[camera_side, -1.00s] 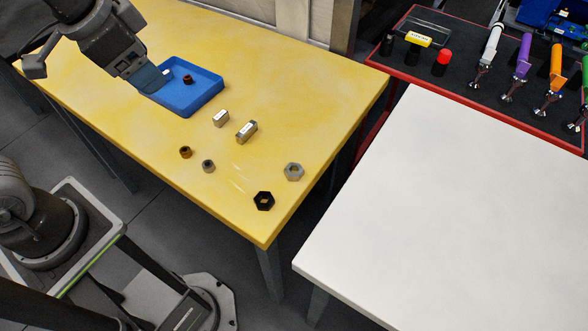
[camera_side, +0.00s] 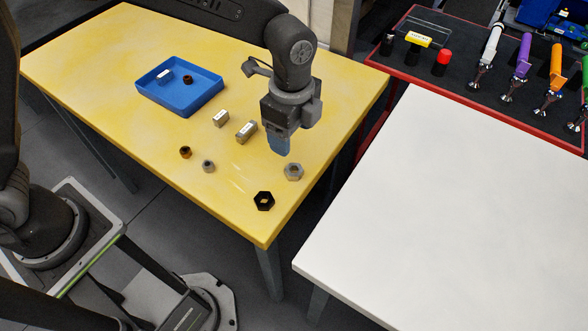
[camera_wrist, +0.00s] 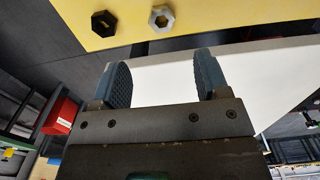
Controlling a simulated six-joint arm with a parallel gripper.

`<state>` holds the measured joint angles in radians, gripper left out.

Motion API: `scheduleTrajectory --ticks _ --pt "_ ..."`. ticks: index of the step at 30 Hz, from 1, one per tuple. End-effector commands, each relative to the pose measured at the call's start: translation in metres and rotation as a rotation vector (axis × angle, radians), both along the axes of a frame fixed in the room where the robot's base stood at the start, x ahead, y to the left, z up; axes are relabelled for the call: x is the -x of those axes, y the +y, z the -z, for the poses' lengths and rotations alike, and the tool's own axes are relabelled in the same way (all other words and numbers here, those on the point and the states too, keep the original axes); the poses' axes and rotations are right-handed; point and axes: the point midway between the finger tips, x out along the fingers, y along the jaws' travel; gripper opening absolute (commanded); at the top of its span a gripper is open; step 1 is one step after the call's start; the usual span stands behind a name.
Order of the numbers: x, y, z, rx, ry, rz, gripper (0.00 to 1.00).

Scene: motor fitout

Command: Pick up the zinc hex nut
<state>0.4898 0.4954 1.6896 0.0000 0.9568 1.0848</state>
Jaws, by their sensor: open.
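The zinc hex nut (camera_side: 293,172) lies flat on the yellow table (camera_side: 100,60), close to its right edge. It is light grey with a hole through it, and it also shows at the top of the wrist view (camera_wrist: 162,18). My gripper (camera_side: 280,146) is above the table, just behind and left of the nut in the side view, and holds nothing. In the wrist view its two blue-grey fingers (camera_wrist: 160,82) stand apart with a wide empty gap between them. The nut is beyond the fingertips, not between them.
A black hex nut (camera_side: 263,201) lies near the zinc one. Two metal blocks (camera_side: 246,131) (camera_side: 220,118) and two small round parts (camera_side: 185,152) (camera_side: 208,166) lie to the left. A blue tray (camera_side: 160,100) holds two small parts. A white table (camera_side: 450,210) stands to the right.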

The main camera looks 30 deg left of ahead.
Motion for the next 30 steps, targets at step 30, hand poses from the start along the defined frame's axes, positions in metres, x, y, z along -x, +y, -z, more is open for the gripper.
scheduleTrajectory --ticks 30 --pt "-0.001 -0.003 0.109 0.0 -0.001 -0.004 0.69"
